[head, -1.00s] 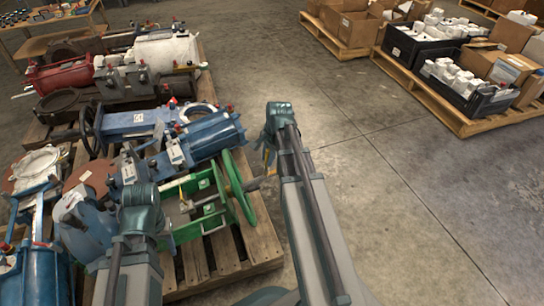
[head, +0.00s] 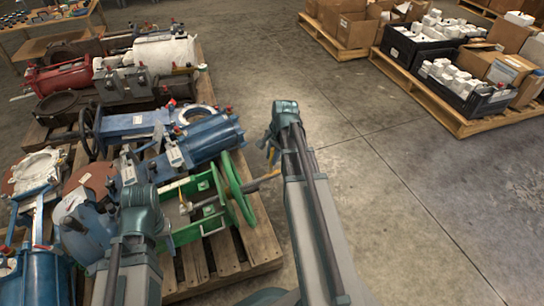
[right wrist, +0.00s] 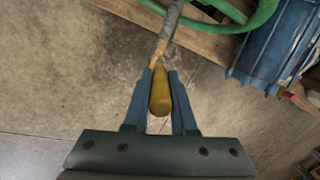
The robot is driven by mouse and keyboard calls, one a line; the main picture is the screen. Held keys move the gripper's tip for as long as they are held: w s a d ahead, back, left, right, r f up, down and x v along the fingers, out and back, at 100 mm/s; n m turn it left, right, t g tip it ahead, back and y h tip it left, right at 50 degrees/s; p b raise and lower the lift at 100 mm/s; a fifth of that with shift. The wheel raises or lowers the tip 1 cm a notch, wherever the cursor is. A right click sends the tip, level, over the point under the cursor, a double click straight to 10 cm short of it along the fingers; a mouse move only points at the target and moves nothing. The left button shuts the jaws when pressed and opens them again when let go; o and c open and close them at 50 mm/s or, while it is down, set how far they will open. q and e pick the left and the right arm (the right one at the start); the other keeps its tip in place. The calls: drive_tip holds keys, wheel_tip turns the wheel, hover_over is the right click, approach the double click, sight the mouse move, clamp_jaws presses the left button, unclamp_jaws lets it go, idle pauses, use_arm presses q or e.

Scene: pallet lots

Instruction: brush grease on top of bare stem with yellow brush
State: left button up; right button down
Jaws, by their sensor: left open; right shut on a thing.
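A green valve (head: 178,233) with a green handwheel (head: 246,203) lies on its side on the near pallet. A metal stem (head: 204,203) shows inside its open yoke. My right gripper (right wrist: 158,88) is shut on the yellow brush (right wrist: 160,98). In the head view, the brush (head: 268,178) lies at the wheel's right side; contact cannot be told. My left gripper (head: 140,194) is over the near-left part of the valves; its fingertips are not clear.
Blue valves (head: 208,138) crowd the pallet (head: 262,245) behind and left of the green one. A red valve (head: 60,77) lies farther back. The concrete floor to the right is clear up to pallets with boxes and black crates (head: 467,95).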

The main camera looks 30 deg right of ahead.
drive_tip(key=shift+w+a+r+p, duration=0.1)
drive_tip(key=shift+a+r+p, duration=0.1)
drive_tip(key=shift+r+p, duration=0.75)
drive_tip(key=shift+s+a+r+p, duration=0.1)
drive_tip(key=shift+a+r+p, duration=0.05)
drive_tip(key=shift+r+p, duration=0.75)
drive_tip(key=shift+w+a+r+p, duration=0.1)
drive_tip(key=shift+a+r+p, duration=0.1)
drive_tip(key=shift+r+p, duration=0.75)
drive_tip(key=shift+r, duration=0.1)
drive_tip(key=r+p, duration=0.2)
drive_tip(key=shift+a+r+p, duration=0.3)
drive_tip(key=shift+r, duration=0.1)
